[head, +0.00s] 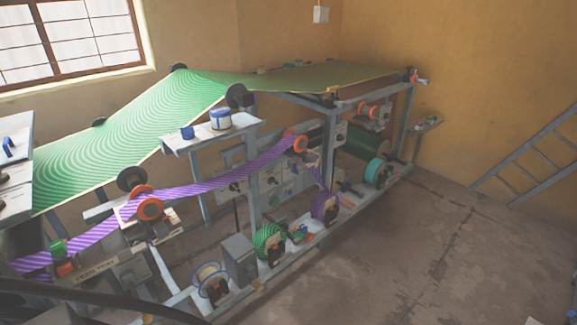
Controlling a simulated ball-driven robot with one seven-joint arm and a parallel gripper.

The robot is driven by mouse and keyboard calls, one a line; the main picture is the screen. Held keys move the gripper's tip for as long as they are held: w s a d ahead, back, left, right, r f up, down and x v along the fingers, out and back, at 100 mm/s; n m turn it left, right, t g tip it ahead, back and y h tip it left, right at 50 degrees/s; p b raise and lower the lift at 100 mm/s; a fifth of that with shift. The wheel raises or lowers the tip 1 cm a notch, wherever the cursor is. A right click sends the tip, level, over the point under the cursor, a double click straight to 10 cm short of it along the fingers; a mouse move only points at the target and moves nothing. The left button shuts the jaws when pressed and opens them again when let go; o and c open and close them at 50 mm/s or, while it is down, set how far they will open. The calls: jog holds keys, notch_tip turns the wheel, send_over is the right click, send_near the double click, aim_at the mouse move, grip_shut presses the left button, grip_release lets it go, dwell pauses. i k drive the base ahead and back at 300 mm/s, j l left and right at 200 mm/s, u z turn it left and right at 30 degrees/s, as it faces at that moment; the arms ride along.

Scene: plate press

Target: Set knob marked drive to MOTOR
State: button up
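Grey panels with small dark knobs or switches (234,187) sit on the press frame, below the purple striped band. Their markings are too small to read, so I cannot tell which knob is marked drive or where any knob points. More pale panel faces (290,187) show to the right, partly behind the frame and rollers. I cannot make out my gripper in the head view.
The press carries a green striped sheet (130,128) and a purple striped band (215,181). A small shelf (178,145) holds a blue-and-white tub (220,119). A ladder (530,158) leans at the right wall. Floor (400,250) right of the press is clear.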

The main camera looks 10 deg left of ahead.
aim_at(272, 180)
jog(key=i+l+u, duration=0.15)
jog(key=i, duration=0.4)
jog(key=i+l+u, duration=0.1)
jog(key=i+l, duration=0.15)
jog(key=i, duration=0.3)
jog(key=i+l+u, duration=0.15)
jog(key=i, duration=0.4)
jog(key=i+l+u, duration=0.15)
jog(key=i+l, duration=0.3)
